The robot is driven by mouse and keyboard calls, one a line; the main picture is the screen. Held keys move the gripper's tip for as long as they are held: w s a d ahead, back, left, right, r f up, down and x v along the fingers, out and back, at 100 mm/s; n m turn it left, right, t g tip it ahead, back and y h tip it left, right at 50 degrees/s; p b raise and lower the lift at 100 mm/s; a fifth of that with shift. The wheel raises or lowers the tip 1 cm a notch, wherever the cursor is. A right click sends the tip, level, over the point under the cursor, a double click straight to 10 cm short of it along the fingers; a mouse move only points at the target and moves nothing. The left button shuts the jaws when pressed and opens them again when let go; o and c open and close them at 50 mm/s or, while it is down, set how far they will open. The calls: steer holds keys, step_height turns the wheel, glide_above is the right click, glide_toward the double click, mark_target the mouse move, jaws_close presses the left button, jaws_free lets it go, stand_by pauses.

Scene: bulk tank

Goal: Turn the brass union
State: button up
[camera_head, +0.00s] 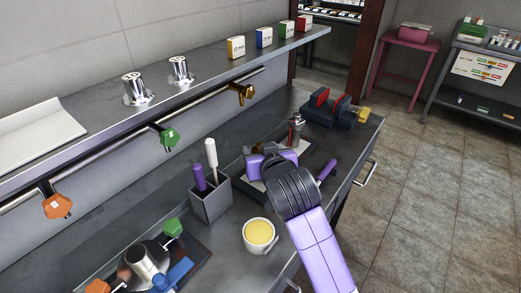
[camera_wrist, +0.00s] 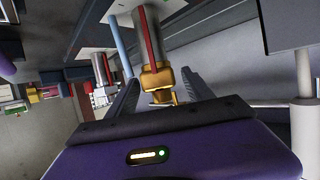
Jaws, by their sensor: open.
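The brass union (camera_wrist: 155,74) is a gold-coloured nut-like fitting on the end of a shiny metal cylinder with a red stripe in the wrist view. My gripper (camera_wrist: 160,82) is open, with one dark finger on each side of the union. A gap shows beside the fingers, and I cannot tell whether either one touches it. In the head view my gripper (camera_head: 271,164) is low over the bench, partly hidden behind my dark wrist. The union cannot be made out clearly there.
A cup of yellow liquid (camera_head: 258,234) and a grey holder (camera_head: 210,200) with two handles stand left of my arm. A red-jawed vise (camera_head: 332,107) is beyond. A shelf (camera_head: 215,62) and a pipe with an orange (camera_head: 57,206), a green (camera_head: 168,138) and a brass valve (camera_head: 243,92) run behind.

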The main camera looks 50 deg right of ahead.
jaws_close()
steer(key=shift+r, duration=0.1)
steer(key=shift+n+y+p, duration=0.3)
steer(key=shift+p, duration=0.35)
steer(key=shift+s+d+r+t+p, duration=0.1)
steer(key=shift+r+t+p, duration=0.05)
steer(key=shift+t+p, duration=0.2)
steer(key=n+t+y+p, duration=0.1)
steer(key=n+y+p, duration=0.2)
steer(key=p, duration=0.1)
steer(key=shift+n+t+y+p, duration=0.35)
steer(key=shift+n+y+p, duration=0.2)
steer(key=shift+n+y, duration=0.55)
steer(key=shift+f+n+y, duration=0.25)
steer(key=shift+n+y, duration=0.55)
steer(key=shift+y, duration=0.6)
